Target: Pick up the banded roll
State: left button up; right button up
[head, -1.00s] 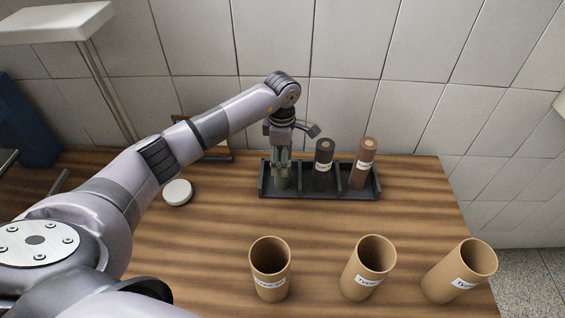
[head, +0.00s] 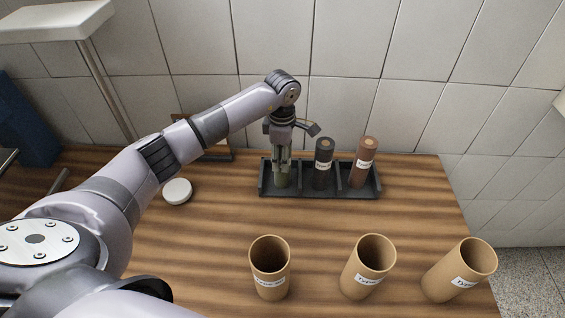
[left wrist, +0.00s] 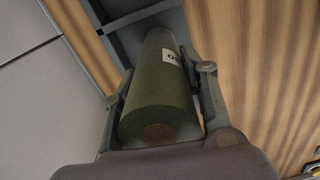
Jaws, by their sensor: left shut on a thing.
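A green roll (head: 282,180) with a white label stands in the left compartment of the dark rack (head: 310,195). The label is only partly seen, so I cannot read its type. My left gripper (head: 282,165) comes down over the roll from above and is shut on it. In the left wrist view, the fingers of my left gripper (left wrist: 160,95) press on both sides of the green roll (left wrist: 158,105), whose far end reaches down into the rack. My right gripper is not in view.
A black roll (head: 322,170) and a brown roll (head: 361,168) stand in the other compartments. Three open cardboard tubes (head: 270,275), (head: 362,278), (head: 448,283) stand in front. A white round lid (head: 178,191) lies left. A tiled wall (head: 350,50) rises behind.

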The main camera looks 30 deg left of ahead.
pick_arm(q)
notch_tip(320, 180, up, 14)
jog(key=b, duration=0.4)
jog(key=shift+w+r, duration=0.1)
jog(key=shift+r, duration=2.95)
